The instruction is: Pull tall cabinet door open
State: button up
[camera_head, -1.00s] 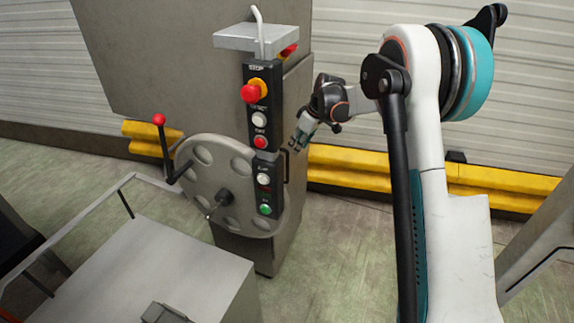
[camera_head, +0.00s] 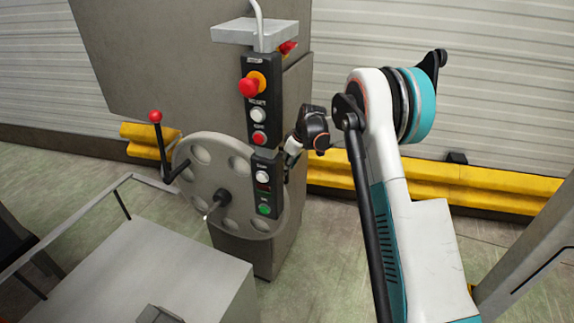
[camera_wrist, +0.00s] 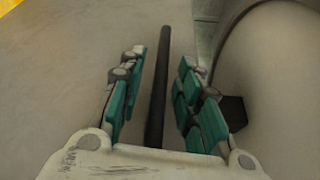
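The tall grey cabinet (camera_head: 298,95) stands left of my arm, its right side facing my gripper. A thin dark upright bar (camera_wrist: 158,85), which looks like the door handle, runs between my fingers in the wrist view. My gripper (camera_wrist: 158,90) is open, with teal-padded fingers on either side of the bar and gaps visible on both sides. In the head view my gripper (camera_head: 290,160) is at the cabinet's right side, partly hidden by the control panel and my wrist. I see no open gap at the door.
A yellow barrier (camera_head: 430,180) runs along the shuttered wall behind. A grey box (camera_head: 150,270) stands front left.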

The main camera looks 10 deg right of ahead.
grip_shut()
jog(key=shift+d, duration=0.1)
